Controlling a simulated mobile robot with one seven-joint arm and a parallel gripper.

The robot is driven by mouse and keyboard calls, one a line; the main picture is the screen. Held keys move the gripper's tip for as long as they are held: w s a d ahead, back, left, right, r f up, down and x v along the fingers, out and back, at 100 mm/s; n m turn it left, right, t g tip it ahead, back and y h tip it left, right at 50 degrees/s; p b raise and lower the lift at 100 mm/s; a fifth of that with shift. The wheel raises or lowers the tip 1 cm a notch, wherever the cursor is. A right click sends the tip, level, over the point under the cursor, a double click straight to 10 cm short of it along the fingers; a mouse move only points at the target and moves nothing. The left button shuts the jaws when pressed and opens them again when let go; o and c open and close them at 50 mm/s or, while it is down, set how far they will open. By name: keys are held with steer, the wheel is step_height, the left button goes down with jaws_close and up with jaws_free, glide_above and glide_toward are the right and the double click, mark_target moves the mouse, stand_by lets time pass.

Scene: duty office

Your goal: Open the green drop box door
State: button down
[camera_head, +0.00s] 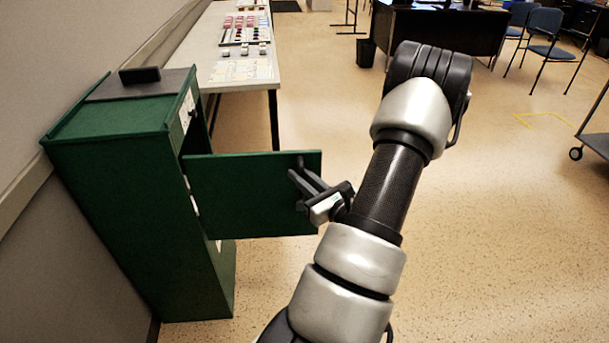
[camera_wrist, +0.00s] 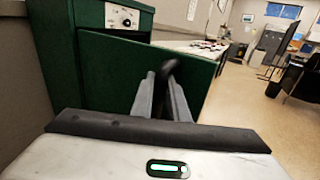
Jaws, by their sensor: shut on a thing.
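The green drop box (camera_head: 120,190) stands against the wall at the left of the head view, and its upper front with a white plate and dial shows in the wrist view (camera_wrist: 140,17). Its green door (camera_head: 235,195) stands swung well out from the box front. My gripper (camera_head: 298,172) is at the door's outer end and is shut on the dark door handle (camera_head: 301,162). In the wrist view my gripper's fingers (camera_wrist: 168,95) close around the dark curved handle (camera_wrist: 171,68). The inside of the box is mostly hidden behind the door.
A long white table (camera_head: 230,65) with papers and small items runs along the wall behind the box. A dark desk (camera_head: 440,28), blue chairs (camera_head: 548,50) and a black bin (camera_head: 366,53) stand farther back. A cart (camera_head: 597,140) is at the right. The floor between is open.

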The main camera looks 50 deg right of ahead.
steer(key=shift+s+a, duration=0.25)
steer(key=shift+a, duration=0.2)
steer(key=c, duration=1.7)
jaws_free()
steer(key=p+v, duration=0.1)
steer(key=v, duration=1.6)
steer(key=shift+s, duration=0.25)
steer(key=shift+w, duration=0.1)
